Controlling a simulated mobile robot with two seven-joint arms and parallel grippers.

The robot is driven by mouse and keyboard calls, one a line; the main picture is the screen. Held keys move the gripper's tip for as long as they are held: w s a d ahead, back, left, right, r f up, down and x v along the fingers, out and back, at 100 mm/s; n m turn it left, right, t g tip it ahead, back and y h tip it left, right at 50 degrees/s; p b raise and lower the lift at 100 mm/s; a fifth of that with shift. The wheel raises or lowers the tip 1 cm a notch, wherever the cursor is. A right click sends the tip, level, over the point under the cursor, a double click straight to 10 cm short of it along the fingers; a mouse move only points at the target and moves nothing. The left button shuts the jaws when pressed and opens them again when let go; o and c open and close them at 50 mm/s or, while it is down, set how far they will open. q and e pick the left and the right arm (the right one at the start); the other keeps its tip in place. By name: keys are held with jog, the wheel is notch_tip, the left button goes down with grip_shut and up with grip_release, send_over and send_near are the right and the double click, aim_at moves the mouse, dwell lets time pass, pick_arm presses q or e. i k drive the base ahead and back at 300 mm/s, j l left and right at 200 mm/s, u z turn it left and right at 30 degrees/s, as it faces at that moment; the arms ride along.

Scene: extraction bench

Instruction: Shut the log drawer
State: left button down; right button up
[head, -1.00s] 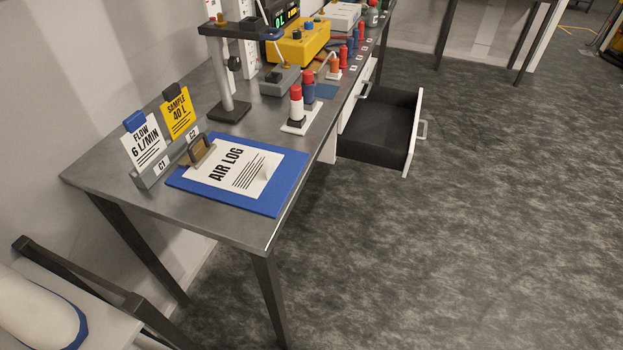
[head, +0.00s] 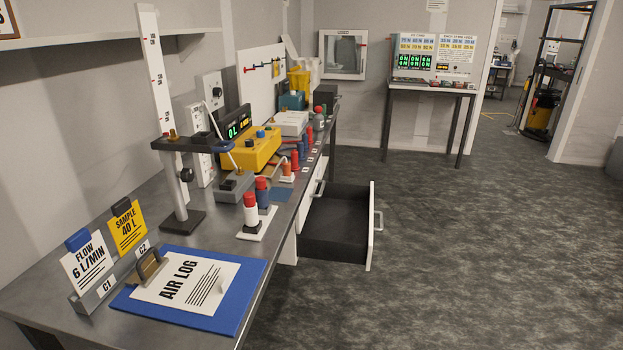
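The log drawer (head: 335,228) is under the bench's front side, pulled out into the room. Its dark inside looks empty. Its white front (head: 371,226) faces right and carries a pale bar handle (head: 378,207). Neither of my grippers shows in the head view, so I cannot tell their states.
The bench (head: 290,205) runs along the left wall. It carries a blue AIR LOG clipboard (head: 240,283), card holders, a stand (head: 183,218), a yellow device (head: 250,150) and several red-capped pieces. The dark floor (head: 470,220) right of the drawer is clear. A side table (head: 430,88) stands farther back.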

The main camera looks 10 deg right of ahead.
aim_at(337, 227)
jog(key=k+l, duration=0.1)
jog(key=l, duration=0.35)
jog(key=k+l, duration=0.1)
jog(key=l, duration=0.35)
jog(key=k+l+z, duration=0.1)
jog(key=l, duration=0.85)
jog(key=i+l+u, duration=0.1)
jog(key=i, duration=0.3)
jog(key=i+l+u, duration=0.1)
jog(key=i, duration=0.25)
